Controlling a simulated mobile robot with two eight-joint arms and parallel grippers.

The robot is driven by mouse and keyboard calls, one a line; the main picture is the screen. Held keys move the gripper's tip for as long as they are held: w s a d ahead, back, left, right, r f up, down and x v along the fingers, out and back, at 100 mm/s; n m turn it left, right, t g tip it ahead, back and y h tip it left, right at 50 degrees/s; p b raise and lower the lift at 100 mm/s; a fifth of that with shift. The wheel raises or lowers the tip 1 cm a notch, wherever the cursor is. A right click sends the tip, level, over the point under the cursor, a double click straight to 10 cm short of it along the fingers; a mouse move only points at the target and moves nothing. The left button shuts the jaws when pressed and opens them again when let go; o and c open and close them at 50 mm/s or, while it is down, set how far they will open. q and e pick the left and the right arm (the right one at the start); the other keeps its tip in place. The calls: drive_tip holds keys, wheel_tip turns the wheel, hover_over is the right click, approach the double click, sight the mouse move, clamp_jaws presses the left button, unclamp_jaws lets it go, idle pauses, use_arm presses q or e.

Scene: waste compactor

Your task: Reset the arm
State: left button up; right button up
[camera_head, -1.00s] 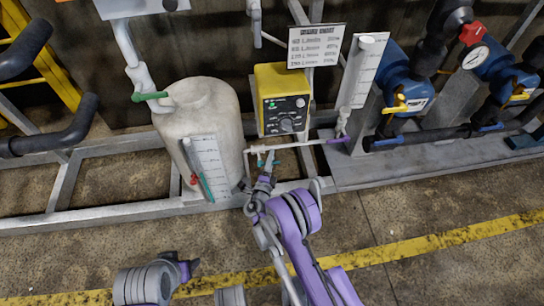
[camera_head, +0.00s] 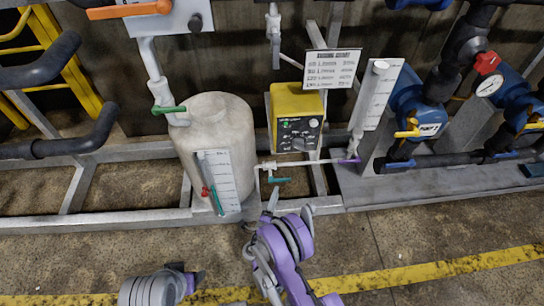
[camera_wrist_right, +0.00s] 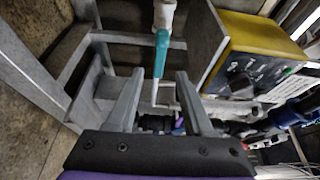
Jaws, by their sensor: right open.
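My right gripper (camera_head: 272,203) is open and empty in the head view. It is just in front of and below a thin white pipe with a small teal valve handle (camera_head: 279,180). In the right wrist view both fingers of the gripper (camera_wrist_right: 160,76) stand apart. The teal handle (camera_wrist_right: 161,52) shows beyond them, between their tips, with no contact visible. My left arm (camera_head: 155,287) shows only in part at the bottom left; its gripper cannot be made out.
A white tank (camera_head: 212,125) with a gauge panel (camera_head: 219,180) stands left of the pipe. A yellow control box (camera_head: 297,117) is above it. Blue pumps (camera_head: 405,98) stand at the right. A grey frame rail (camera_head: 110,220) crosses in front. The floor before it is clear.

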drive_tip(key=s+d+r+m+g, duration=0.35)
drive_tip(key=d+r+m, duration=0.4)
drive_tip(key=m, duration=0.45)
drive_tip(key=s+d+r+m+g, duration=0.2)
drive_tip(key=d+r+m+g, duration=0.45)
drive_tip(key=m, duration=0.65)
drive_tip(key=s+a+r+m+g+y, duration=0.1)
drive_tip(key=s+r+m+y, duration=0.3)
drive_tip(key=s+m, duration=0.85)
drive_tip(key=s+a+r+m+g+y, duration=0.1)
drive_tip(key=s+a+r+m+y, duration=0.2)
drive_tip(key=s+m, duration=0.95)
use_arm(q)
wheel_tip(320, 180, up, 27)
drive_tip(key=t+p, duration=0.1)
drive_tip(key=p, duration=2.3)
drive_tip(key=shift+w+r, duration=0.2)
drive_tip(key=shift+w, duration=0.25)
use_arm(e)
wheel_tip(320, 180, up, 28)
drive_tip(key=d, duration=0.1)
drive_tip(key=shift+w+d+t, duration=0.25)
drive_tip(key=shift+t, duration=0.15)
